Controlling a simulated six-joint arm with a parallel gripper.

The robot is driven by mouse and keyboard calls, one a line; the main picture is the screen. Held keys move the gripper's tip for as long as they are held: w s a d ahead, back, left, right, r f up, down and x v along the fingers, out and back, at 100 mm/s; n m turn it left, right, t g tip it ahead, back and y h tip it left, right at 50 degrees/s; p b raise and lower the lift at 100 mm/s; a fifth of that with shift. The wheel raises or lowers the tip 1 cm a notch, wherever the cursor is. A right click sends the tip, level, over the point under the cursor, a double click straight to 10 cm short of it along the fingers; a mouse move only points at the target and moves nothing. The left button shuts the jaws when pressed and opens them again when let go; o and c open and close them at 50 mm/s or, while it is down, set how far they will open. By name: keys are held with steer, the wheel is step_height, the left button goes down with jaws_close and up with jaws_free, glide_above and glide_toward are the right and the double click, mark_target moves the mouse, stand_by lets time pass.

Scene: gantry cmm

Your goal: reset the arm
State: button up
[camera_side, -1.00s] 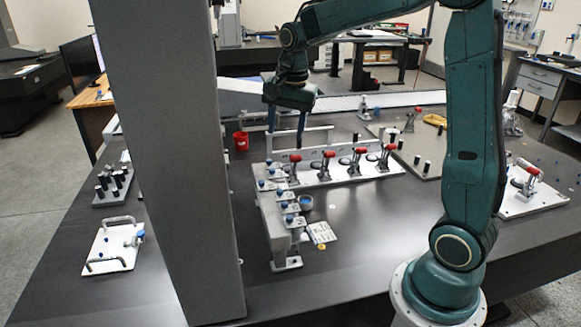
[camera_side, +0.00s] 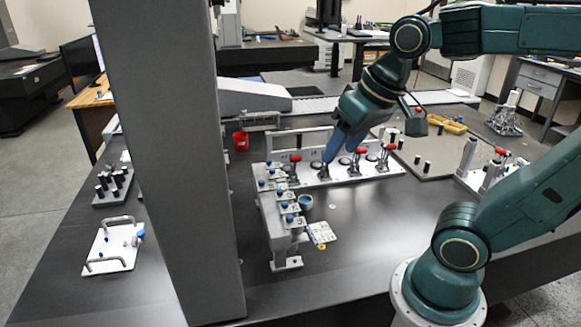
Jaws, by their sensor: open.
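My gripper (camera_side: 331,154) is in the middle of the camera_side view, its blue fingers pointing down and to the left. It is open, and I see nothing held between the fingers. It is over the white fixture plate (camera_side: 340,177), in front of or just above the second toggle clamp from the left (camera_side: 324,171). That clamp's red handle is hidden behind the fingers. I cannot tell whether the fingers touch the clamp. The other clamps with red handles, such as the leftmost one (camera_side: 295,168), stand in a row on the plate.
A stepped stand with blue knobs (camera_side: 283,220) and a small blue cup (camera_side: 305,201) are in front of the plate. A thick grey column (camera_side: 180,160) blocks part of the left. A red cup (camera_side: 241,141) stands behind. The dark table front (camera_side: 350,265) is clear.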

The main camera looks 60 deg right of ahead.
steer(key=s+n, duration=0.1)
steer(key=s+f+n, duration=0.1)
steer(key=s, duration=0.1)
steer(key=s+a+n, duration=0.1)
steer(key=shift+s+a+f+t, duration=0.15)
steer(key=shift+f+t, duration=0.1)
steer(key=shift+t, duration=0.15)
stand_by(0.7)
